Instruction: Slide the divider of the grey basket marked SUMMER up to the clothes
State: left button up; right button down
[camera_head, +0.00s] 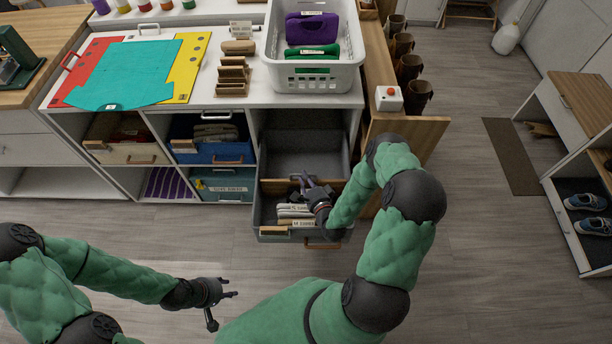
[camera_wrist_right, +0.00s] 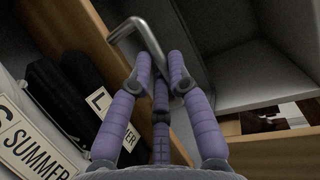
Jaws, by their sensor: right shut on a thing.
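The grey basket (camera_head: 268,212) is pulled out of the shelving below the counter, with a SUMMER label (camera_head: 304,223) near its front. Folded clothes (camera_head: 290,212) lie in its front part; in the right wrist view dark clothes (camera_wrist_right: 62,92) carry white tags. The wooden divider (camera_head: 275,184) crosses the basket behind the clothes, with a gap between them. It fills the middle of the right wrist view (camera_wrist_right: 92,28) with a bent metal handle (camera_wrist_right: 127,32). My right gripper (camera_head: 308,184) is shut on this handle. My left gripper (camera_head: 222,306) is open and empty over the floor.
Left of the basket are cubbies with a blue bin (camera_head: 230,150), a beige bin (camera_head: 125,155) and a teal bin (camera_head: 225,185). A white basket (camera_head: 312,78) stands on the counter above.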

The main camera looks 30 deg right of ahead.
jog(key=c, duration=1.1)
grip_release()
jog(key=shift+c, duration=0.2)
jog(key=v, duration=1.2)
jog(key=shift+d, duration=0.1)
